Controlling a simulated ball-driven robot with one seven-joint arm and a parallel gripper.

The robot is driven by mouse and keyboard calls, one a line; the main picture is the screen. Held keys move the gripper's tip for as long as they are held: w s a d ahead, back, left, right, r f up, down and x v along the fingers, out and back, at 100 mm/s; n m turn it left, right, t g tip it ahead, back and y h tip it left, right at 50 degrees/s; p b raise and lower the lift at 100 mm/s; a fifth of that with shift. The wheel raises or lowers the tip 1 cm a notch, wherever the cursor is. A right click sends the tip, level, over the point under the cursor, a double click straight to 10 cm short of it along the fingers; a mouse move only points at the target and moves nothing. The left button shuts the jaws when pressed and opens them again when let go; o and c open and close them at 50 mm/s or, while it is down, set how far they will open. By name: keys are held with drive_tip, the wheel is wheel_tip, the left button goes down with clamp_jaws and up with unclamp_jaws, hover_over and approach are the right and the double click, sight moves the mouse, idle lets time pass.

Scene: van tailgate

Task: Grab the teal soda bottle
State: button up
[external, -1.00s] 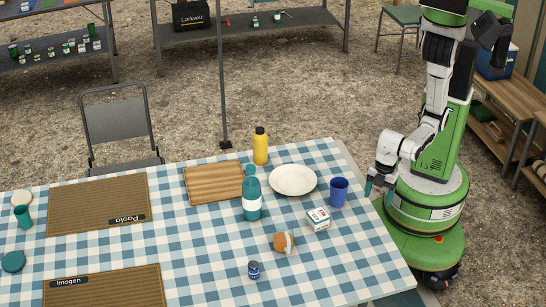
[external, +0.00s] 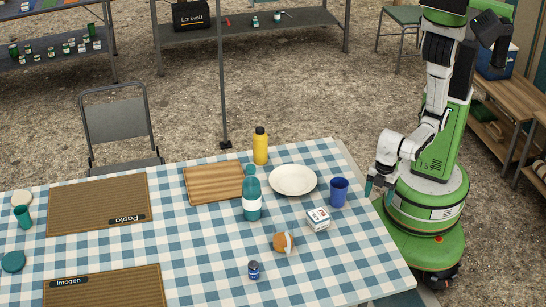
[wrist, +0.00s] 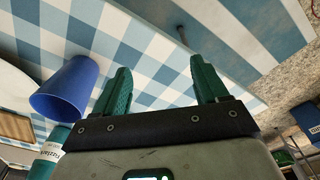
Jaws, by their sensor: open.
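The teal soda bottle (external: 252,187) stands upright on the checked table, with a white label around its middle. In the wrist view part of a teal bottle with a white label (wrist: 50,155) shows at the lower left, partly cut off by the frame. My gripper (external: 374,186) is at the right edge of the table, well to the right of the bottle. In the wrist view its two teal fingers (wrist: 162,85) are spread apart with nothing between them.
A blue cup (external: 339,192) and a small white box (external: 318,219) stand between my gripper and the bottle. A white plate (external: 293,180), yellow bottle (external: 261,146), wooden board (external: 212,183), bread-like item (external: 281,242) and small blue can (external: 254,270) are around it.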

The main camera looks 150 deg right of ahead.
drive_tip(key=shift+o, duration=0.4)
drive_tip(key=w+d+r+m+t+h+b, duration=0.1)
drive_tip(key=w+d+r+h, duration=0.1)
drive_tip(key=w+d, duration=0.55)
drive_tip(key=m+h+b, duration=0.1)
drive_tip(key=m+b, duration=0.4)
drive_tip(key=m, duration=0.4)
approach(251, 167)
drive_tip(key=f, duration=0.2)
drive_tip(key=shift+t, duration=0.3)
drive_tip(key=x, duration=0.2)
drive_tip(key=d+x, duration=0.1)
drive_tip(key=x, duration=0.2)
drive_tip(key=shift+r, duration=0.15)
drive_tip(key=shift+a+p+x, duration=0.2)
drive_tip(key=shift+p+x, duration=0.2)
drive_tip(key=shift+x, duration=2.4)
drive_tip(key=shift+c, duration=0.3)
